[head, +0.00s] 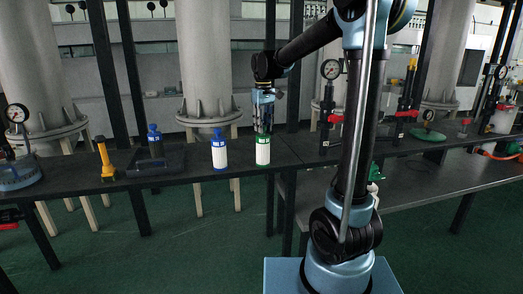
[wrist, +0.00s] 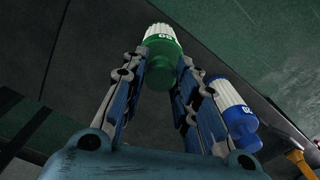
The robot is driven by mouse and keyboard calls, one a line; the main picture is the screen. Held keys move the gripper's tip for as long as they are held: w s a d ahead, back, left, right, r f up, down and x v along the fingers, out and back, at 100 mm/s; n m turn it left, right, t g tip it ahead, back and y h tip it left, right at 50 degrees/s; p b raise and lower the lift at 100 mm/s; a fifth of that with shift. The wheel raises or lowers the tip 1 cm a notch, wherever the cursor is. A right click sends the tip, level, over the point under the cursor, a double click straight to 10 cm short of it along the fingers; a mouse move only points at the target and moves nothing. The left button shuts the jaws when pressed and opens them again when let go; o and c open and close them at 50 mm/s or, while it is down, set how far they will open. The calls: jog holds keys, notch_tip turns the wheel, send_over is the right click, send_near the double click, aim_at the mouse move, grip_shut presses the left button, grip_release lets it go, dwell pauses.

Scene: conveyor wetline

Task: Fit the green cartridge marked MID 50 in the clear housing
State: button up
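The green cartridge (head: 263,152), white-bodied with a green top, is upright near the bench's front edge. It also shows in the wrist view (wrist: 160,65), with part of a "50" mark readable. My gripper (head: 264,124) is directly above it, pointing down. In the wrist view my fingers (wrist: 163,62) lie on both sides of the green top, very close to it; I cannot tell whether they press on it. A dark see-through vessel with a blue top (head: 154,140) stands on a dark base to the left; I cannot tell whether it is the clear housing.
A blue-topped white cartridge (head: 219,152) stands close to the left of the green one, and beside my right finger in the wrist view (wrist: 235,108). A yellow-handled tool (head: 105,158) is farther left. Gauges and a green disc (head: 428,134) stand on the right.

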jog(key=shift+c, duration=1.1)
jog(key=shift+r, duration=1.5)
jog(key=o, duration=0.4)
grip_shut()
